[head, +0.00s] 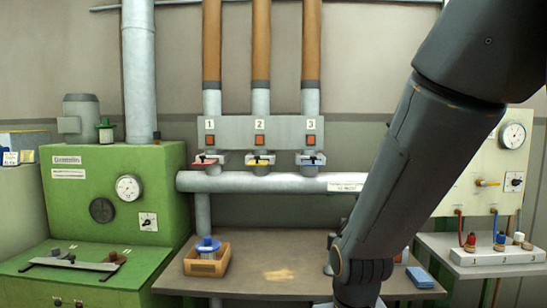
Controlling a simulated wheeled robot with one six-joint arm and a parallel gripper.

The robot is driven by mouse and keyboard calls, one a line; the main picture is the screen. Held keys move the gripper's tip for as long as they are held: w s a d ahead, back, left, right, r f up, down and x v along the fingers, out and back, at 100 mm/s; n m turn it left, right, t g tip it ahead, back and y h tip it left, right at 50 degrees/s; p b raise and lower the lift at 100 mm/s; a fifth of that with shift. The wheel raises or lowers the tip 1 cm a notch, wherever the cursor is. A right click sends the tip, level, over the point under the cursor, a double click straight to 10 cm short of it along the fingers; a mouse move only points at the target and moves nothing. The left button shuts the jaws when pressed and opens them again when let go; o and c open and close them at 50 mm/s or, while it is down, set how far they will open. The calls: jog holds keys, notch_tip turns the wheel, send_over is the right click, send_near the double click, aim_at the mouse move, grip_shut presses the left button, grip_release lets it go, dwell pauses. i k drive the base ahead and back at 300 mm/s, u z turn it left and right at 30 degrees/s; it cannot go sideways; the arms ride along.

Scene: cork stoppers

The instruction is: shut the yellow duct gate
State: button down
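The yellow duct gate (258,161) is a small yellow-edged slide with a dark knob, on the middle duct under the plate marked 2. It is too small to tell how far it is in or out. A similar red gate (205,160) sits on the duct to its left, under number 1. A gate with blue on it (311,160) sits to its right, under number 3. My arm crosses the right half of the head view, in front of the bench. My gripper is out of view below the frame.
A grey horizontal pipe (250,183) runs just below the gates. A wooden box (207,263) with a blue-topped item stands on the bench (300,245). A green machine (115,195) is at left, a gauge panel (485,170) at right. Space before the yellow gate looks clear.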

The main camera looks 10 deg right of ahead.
aim_at(259, 158)
jog(key=z, duration=0.15)
jog(key=i, duration=1.15)
jog(key=u, duration=0.15)
